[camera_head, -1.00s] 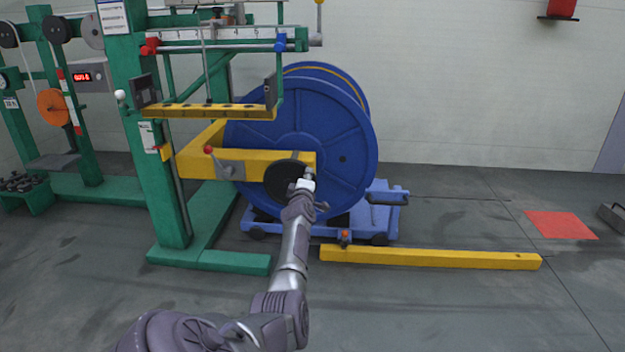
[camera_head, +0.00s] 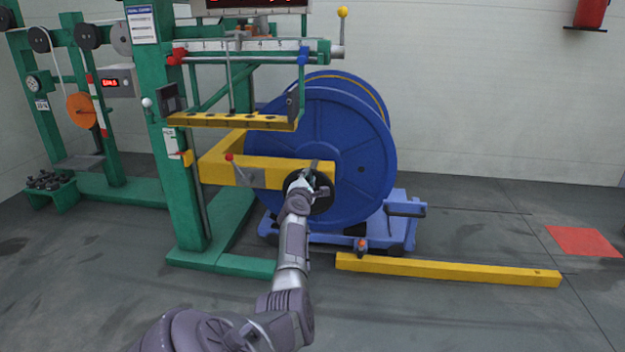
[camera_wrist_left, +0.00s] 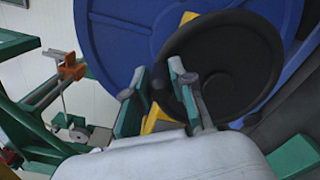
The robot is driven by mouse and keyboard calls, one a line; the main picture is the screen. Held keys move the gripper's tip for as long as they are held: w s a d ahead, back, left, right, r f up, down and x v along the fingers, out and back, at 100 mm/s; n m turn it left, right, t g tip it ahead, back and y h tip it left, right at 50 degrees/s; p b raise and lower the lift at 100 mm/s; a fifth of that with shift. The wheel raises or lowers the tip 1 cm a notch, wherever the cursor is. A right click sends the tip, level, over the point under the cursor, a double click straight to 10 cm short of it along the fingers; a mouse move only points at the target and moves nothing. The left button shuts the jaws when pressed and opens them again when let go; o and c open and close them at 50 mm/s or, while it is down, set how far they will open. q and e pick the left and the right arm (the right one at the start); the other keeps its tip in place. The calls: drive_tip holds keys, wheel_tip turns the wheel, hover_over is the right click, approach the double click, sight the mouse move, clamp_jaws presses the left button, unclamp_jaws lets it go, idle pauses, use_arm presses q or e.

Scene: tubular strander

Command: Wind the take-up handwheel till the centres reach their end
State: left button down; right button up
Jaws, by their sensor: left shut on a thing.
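The take-up handwheel (camera_head: 322,204) is a black disc on the end of a yellow arm (camera_head: 275,173), in front of a large blue reel (camera_head: 350,130). My left gripper (camera_head: 303,183) is at the upper left of the wheel's face and covers part of it. In the left wrist view the dark handwheel (camera_wrist_left: 232,62) fills the upper right, and the left gripper's fingers (camera_wrist_left: 160,88) reach its left rim. The gripper is shut on the handwheel; its exact contact is partly hidden. The centres are hidden behind the arm and reel. My right gripper is out of view.
A green machine frame (camera_head: 178,150) stands left of the reel, with a yellow perforated bar (camera_head: 235,121) above the arm. A blue cradle (camera_head: 400,225) sits under the reel. A yellow floor beam (camera_head: 450,270) lies right of my arm. Open floor lies at front left.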

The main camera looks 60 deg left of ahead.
use_arm(q)
drive_tip(key=shift+s+a+r+n, duration=0.2)
drive_tip(key=shift+s+a+n, duration=0.1)
idle(0.4)
drive_tip(key=c, duration=1)
unclamp_jaws()
drive_tip(key=shift+f, duration=0.1)
drive_tip(key=shift+s+d, duration=0.2)
drive_tip(key=shift+d, duration=0.35)
drive_tip(key=v, duration=1.1)
drive_tip(key=shift+s+a, duration=0.15)
